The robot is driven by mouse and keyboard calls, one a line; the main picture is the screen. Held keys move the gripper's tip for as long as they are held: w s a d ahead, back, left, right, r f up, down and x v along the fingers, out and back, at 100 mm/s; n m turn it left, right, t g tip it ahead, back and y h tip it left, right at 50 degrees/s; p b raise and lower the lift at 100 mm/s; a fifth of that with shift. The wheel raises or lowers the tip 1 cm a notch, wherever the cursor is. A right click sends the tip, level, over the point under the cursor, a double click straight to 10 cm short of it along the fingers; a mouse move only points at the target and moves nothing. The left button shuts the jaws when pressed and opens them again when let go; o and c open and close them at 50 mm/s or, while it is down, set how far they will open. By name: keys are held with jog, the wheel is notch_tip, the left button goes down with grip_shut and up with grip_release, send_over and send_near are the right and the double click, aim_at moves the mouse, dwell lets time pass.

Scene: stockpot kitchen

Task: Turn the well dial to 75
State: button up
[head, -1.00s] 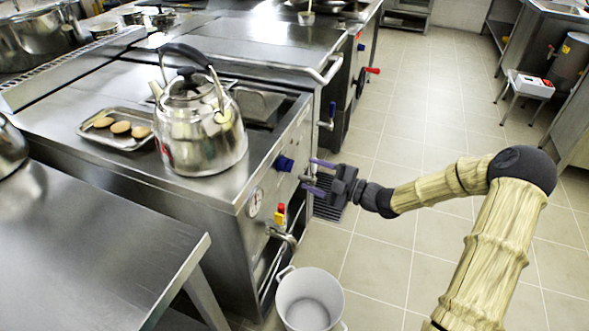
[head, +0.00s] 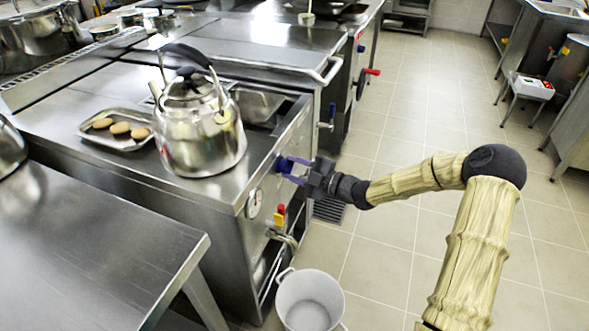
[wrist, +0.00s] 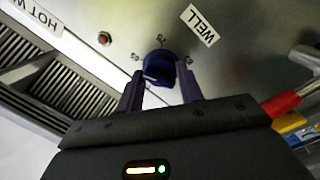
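The well dial is a round blue knob (head: 279,164) on the steel front panel of the cooking unit. In the wrist view the blue knob (wrist: 160,68) sits below a "WELL" label (wrist: 200,25), with small marks printed around it. My gripper (head: 291,169) is at the panel, pointing at the knob. In the wrist view the two fingers of my gripper (wrist: 160,76) stand one on each side of the knob, with slim gaps; firm contact does not show. The knob's pointer and setting cannot be read.
A kettle (head: 200,135) and a tray of several brown oval items (head: 120,146) stand on the unit's top. A white pot (head: 310,300) stands on the floor below.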

jog(key=shift+m+p, duration=0.4)
jog(key=shift+r+m+p, duration=0.15)
jog(key=shift+m+p, duration=1)
jog(key=shift+m, duration=0.05)
jog(key=m+g+p, duration=0.1)
jog(key=m+p, duration=0.2)
jog(key=m, duration=0.1)
jog(key=shift+p, duration=0.4)
jog(key=m+p, duration=0.2)
jog(key=shift+m, duration=0.3)
jog(key=shift+m+g+h+p, duration=0.3)
jog(key=shift+m+g+p, duration=0.2)
jog(key=shift+m+p, duration=0.8)
jog(key=shift+m, duration=0.4)
jog(key=o, duration=1)
